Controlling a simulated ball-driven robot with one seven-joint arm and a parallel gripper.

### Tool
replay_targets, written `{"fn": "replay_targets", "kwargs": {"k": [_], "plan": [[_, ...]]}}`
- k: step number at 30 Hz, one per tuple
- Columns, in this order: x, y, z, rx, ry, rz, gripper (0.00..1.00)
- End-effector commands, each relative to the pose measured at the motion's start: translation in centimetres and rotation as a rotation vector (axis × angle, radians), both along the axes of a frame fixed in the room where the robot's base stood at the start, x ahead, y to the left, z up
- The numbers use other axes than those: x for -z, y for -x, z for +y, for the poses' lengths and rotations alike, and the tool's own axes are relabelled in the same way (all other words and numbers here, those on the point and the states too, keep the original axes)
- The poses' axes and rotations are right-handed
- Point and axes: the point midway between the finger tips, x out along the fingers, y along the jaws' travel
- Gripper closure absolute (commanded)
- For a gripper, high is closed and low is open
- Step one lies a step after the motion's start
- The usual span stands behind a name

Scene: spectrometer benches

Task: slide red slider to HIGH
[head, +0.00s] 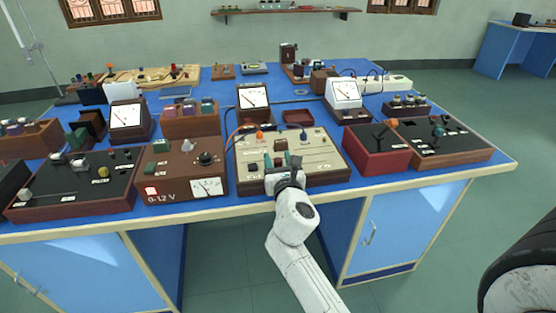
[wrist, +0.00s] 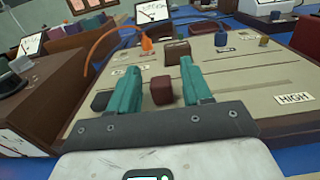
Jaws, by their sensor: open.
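The beige slider panel (head: 316,150) lies in a wooden case near the front edge of the bench, and it fills much of the wrist view (wrist: 240,75). The dark red slider knob (wrist: 162,91) stands between the two teal fingers of my gripper (wrist: 160,70), with gaps to both. My gripper also shows over the panel in the head view (head: 280,160). The HIGH label (wrist: 294,98) is on the panel to the right of my fingers. In the head view, my gripper hides the red knob.
A brown knob (wrist: 177,52) stands beyond my fingertips, and a dark knob (wrist: 100,101) is just left of my left finger. An orange plug (wrist: 146,44) with its wire is at the panel's back. A red box (head: 375,152) stands to the right, a 0-12 V supply (head: 180,175) to the left.

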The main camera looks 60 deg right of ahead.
Motion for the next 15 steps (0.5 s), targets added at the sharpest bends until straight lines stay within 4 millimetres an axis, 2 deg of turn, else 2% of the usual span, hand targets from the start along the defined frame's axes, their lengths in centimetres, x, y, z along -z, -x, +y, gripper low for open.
{"fn": "replay_targets", "kwargs": {"k": [9, 15], "plan": [[0.03, -0.17, -0.23, 0.0, -0.001, 0.001, 0.51], [0.03, -0.16, -0.23, 0.0, -0.001, 0.001, 0.69]]}}
